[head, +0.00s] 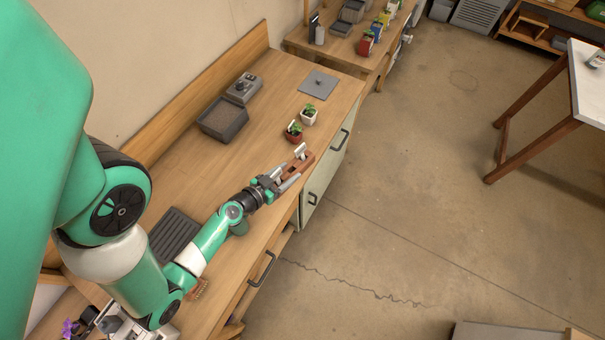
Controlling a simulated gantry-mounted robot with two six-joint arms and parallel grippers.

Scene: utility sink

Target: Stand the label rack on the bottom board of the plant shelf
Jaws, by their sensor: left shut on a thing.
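My left gripper (285,180) is shut on the label rack (299,167), a small reddish-brown wooden piece with a white label standing up from it. The gripper holds it near the front edge of the wooden bench; I cannot tell whether the rack touches the top. A low wooden shelf unit (528,36), partly cut off at the upper right, may be the plant shelf. It stands on the floor, far from the gripper. My right gripper is not in view.
Two small potted plants, one in a white pot (308,118) and one in a brown pot (293,136), stand just beyond the rack. A dark grey tray (222,119) lies further back. A white-topped table (590,85) stands at right. The floor between is open.

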